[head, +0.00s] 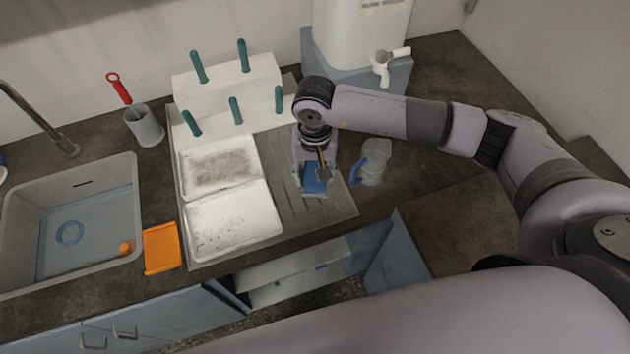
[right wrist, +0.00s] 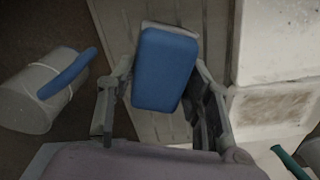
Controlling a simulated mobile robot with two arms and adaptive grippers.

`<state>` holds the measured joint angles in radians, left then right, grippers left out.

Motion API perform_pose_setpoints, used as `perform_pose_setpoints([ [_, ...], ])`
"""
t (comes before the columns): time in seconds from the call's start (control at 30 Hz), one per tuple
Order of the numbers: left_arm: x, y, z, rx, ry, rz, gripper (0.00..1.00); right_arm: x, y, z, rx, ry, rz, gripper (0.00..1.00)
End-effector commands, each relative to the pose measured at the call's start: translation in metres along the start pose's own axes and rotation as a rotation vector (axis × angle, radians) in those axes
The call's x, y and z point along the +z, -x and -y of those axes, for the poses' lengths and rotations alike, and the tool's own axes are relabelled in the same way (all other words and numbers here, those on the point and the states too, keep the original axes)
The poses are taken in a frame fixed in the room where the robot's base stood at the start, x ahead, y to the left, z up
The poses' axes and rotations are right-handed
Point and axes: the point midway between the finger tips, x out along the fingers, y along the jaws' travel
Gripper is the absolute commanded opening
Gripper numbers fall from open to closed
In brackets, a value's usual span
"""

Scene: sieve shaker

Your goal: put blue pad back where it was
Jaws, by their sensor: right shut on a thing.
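The blue pad (head: 314,180) is between the fingers of my right gripper (head: 318,172), over the grooved grey board. The right wrist view shows the pad (right wrist: 165,70) as a rounded blue block between the two fingers of the right gripper (right wrist: 163,82), with a pale edge showing at its far end. The gripper is shut on the pad. I cannot tell whether the pad touches the board or hangs just above it. My left gripper is not in view.
A clear jug with a blue handle (head: 376,160) stands right of the pad. White trays (head: 235,222) lie to the left, below a white peg rack (head: 228,92). The grooved board (head: 335,205) is bare around the pad. A sink (head: 120,200) is far left.

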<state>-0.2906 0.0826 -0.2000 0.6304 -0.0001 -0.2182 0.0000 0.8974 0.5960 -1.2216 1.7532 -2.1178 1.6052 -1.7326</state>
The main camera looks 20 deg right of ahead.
Motion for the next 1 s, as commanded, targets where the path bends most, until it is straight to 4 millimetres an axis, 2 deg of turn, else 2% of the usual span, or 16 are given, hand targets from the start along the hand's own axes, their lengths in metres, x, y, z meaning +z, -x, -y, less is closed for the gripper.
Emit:
perform_pose_setpoints([
  [0.1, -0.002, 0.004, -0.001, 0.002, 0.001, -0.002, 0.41, 0.0, -0.014, 0.0, -0.001, 0.0, 0.001, 0.2],
  [0.23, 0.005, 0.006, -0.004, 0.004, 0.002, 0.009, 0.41, 0.0, -0.024, 0.0, 0.0, 0.0, 0.001, 0.2],
  [0.4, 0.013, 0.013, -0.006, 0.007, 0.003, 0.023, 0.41, 0.001, -0.05, 0.0, 0.0, -0.001, 0.003, 0.2],
  [0.5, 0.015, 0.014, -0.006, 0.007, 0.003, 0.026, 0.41, 0.0, -0.059, 0.001, -0.001, 0.001, 0.0, 0.2],
  [0.93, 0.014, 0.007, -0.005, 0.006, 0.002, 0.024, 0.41, 0.0, -0.066, 0.0, -0.001, 0.002, -0.001, 0.2],
  [0.97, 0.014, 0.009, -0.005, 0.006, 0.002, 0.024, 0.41, 0.0, -0.064, 0.0, -0.001, 0.001, -0.001, 0.48],
  [1.0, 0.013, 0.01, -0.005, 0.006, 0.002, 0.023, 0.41, 0.0, -0.064, 0.0, -0.001, 0.001, -0.001, 0.51],
])
